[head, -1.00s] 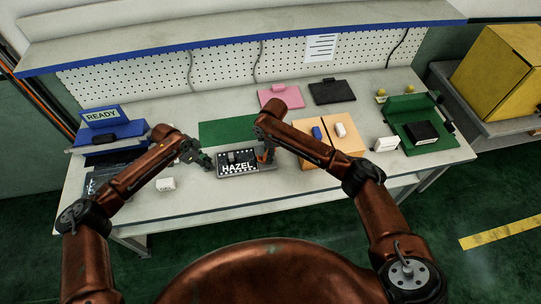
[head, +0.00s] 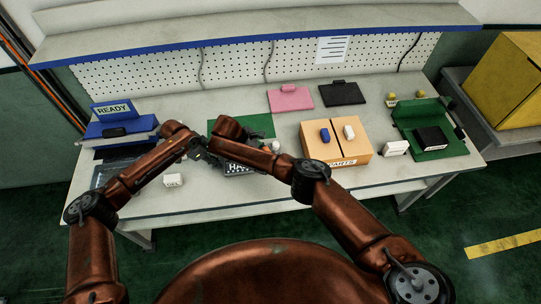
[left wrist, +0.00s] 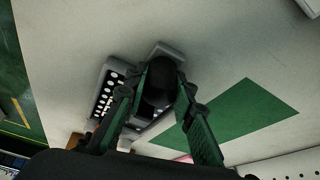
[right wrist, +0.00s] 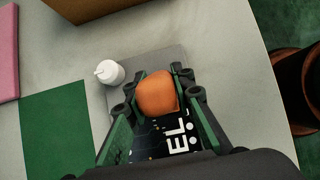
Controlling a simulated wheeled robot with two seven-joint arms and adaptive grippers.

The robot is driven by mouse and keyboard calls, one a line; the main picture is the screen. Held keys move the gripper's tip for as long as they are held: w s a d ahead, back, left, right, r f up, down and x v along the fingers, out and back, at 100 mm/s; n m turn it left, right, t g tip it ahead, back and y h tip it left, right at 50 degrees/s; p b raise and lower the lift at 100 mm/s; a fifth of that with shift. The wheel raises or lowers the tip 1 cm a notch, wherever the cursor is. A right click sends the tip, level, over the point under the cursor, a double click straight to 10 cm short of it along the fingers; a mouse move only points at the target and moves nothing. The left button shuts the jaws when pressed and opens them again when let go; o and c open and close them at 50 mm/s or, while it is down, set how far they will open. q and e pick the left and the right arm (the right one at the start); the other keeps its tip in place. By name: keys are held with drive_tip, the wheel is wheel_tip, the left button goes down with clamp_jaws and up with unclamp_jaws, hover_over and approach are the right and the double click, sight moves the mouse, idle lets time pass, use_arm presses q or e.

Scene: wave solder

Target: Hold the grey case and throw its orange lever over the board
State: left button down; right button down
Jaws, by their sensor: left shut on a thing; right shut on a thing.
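The grey case (head: 242,170) lies on the bench, largely hidden behind my arms in the head view. Its grey end plate shows in the right wrist view (right wrist: 160,57). Its black board (right wrist: 178,140) has white lettering, of which "EL" is visible. My left gripper (head: 203,147) is at the case's left end. In the left wrist view its fingers (left wrist: 158,90) close on a dark rounded part at the case. My right gripper (right wrist: 158,95) is shut on the orange lever (right wrist: 157,93), which overlaps the board's edge. The right fingertips are hidden in the head view.
A white bottle (right wrist: 110,72) stands close beside the case. A green mat (head: 262,124) lies behind it, and an orange-tan parts box (head: 350,152) is to the right. A blue READY stand (head: 115,118) is at left.

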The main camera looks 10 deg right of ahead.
drive_tip(key=shift+f, duration=0.1)
idle(0.4)
drive_tip(key=c, duration=1.6)
unclamp_jaws()
wheel_tip(320, 180, up, 7)
drive_tip(key=shift+w+a+f, duration=0.1)
drive_tip(key=shift+w, duration=0.05)
drive_tip(key=shift+s+r, duration=0.2)
drive_tip(key=shift+r, duration=1.5)
drive_tip(key=shift+c, duration=0.7)
